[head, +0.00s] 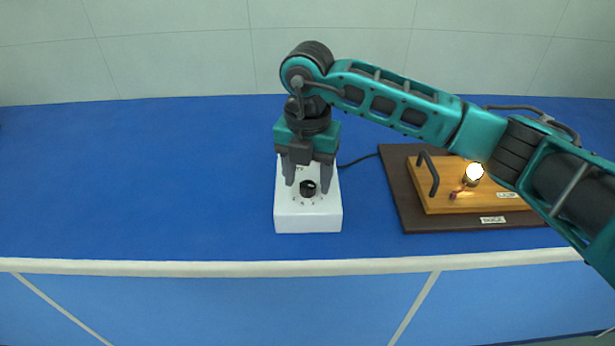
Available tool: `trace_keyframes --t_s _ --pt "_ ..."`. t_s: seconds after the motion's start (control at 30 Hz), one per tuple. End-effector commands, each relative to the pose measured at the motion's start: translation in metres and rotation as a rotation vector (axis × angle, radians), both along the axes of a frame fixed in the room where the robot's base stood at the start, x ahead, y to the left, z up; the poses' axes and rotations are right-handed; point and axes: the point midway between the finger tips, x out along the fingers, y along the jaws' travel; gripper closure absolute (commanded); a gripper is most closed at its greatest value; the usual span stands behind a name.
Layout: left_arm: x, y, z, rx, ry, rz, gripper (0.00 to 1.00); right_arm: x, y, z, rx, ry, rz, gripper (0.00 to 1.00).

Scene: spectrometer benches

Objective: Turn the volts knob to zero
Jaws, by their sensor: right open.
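A white box (308,222) stands on the blue bench, with a black round volts knob (308,188) on its top face and small marks around it. My right gripper (308,184) points down over the box. Its two grey fingers are apart, one to each side of the knob in this view. I cannot tell whether they are level with the knob or above it, and no contact shows. The gripper hides the back part of the box. The knob's exact setting is too small to read. My left gripper is not in view.
A dark board (419,218) at the right carries a wooden base (437,204) with a black handle and a lit lamp (474,172). A black cable (358,161) runs from the box towards it. The blue bench (130,185) is clear at the left; its pale front edge (180,267) lies nearer.

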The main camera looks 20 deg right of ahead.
Motion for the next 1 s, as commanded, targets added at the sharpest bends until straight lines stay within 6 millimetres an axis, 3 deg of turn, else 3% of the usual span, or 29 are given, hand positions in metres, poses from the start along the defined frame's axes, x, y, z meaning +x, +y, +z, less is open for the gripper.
trace_keyframes --t_s 0.4,1.0 --pt "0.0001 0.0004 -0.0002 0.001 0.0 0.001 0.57 -0.0003 0.0003 -0.0091 0.0 0.0 0.001 0.43" --pt "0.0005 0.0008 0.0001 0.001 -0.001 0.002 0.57 -0.0003 0.0003 -0.0086 0.001 0.001 0.001 0.99"
